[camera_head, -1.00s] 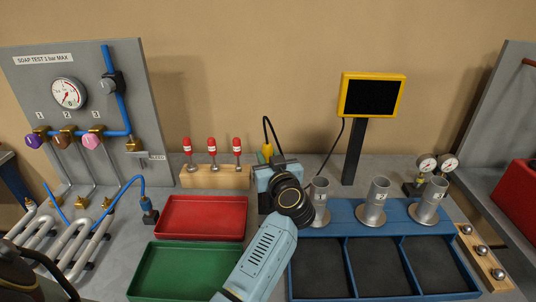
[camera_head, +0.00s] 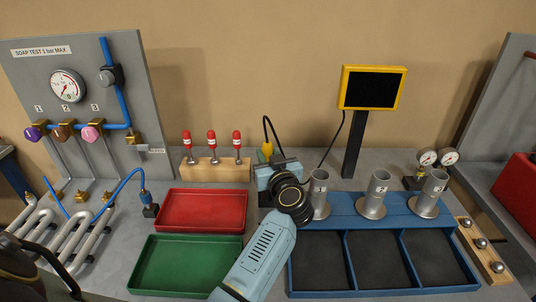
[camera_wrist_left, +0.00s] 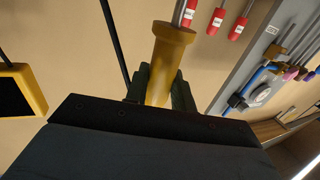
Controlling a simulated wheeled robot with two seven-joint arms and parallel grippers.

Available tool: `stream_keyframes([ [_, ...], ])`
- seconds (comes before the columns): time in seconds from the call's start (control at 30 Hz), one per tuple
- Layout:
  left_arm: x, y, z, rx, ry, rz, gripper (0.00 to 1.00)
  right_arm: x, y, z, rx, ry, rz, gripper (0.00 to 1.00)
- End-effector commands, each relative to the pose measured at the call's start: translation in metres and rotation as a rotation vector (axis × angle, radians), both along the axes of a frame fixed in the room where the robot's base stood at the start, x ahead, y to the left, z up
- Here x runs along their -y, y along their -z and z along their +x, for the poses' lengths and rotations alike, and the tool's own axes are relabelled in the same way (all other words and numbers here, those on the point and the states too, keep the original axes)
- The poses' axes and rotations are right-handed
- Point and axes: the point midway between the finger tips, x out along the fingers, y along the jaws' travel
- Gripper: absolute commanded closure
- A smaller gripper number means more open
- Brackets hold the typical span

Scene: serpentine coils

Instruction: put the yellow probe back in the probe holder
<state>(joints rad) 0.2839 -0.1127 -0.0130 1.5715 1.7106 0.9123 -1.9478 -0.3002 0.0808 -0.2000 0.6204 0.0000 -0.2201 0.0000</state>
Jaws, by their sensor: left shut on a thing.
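The yellow probe (camera_head: 267,150) stands roughly upright at the far side of my left gripper (camera_head: 268,161), with a black cable looping from its top. My left gripper is shut on the probe. In the left wrist view the probe (camera_wrist_left: 168,58) sits between the dark fingers (camera_wrist_left: 160,88), its wide collar beyond them. My wrist hides the probe's lower end in the head view. I cannot make out the probe holder; a dark shape shows partly beneath the gripper. My right gripper is not in view.
A wooden block (camera_head: 214,170) with red-topped pins stands left of the gripper, behind a red tray (camera_head: 203,231) and a green tray (camera_head: 187,292). A metal cup (camera_head: 319,182) on the blue rack is close to my wrist's right. A yellow-framed screen (camera_head: 372,88) stands behind.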

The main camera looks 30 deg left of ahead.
Motion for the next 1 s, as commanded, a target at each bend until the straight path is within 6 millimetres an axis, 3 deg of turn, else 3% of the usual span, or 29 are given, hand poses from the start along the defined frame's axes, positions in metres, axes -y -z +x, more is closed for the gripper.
stream_keyframes([
  [1.0,0.0,0.031,0.0,0.0,0.0,0.0,1.0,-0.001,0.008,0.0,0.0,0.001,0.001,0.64],
])
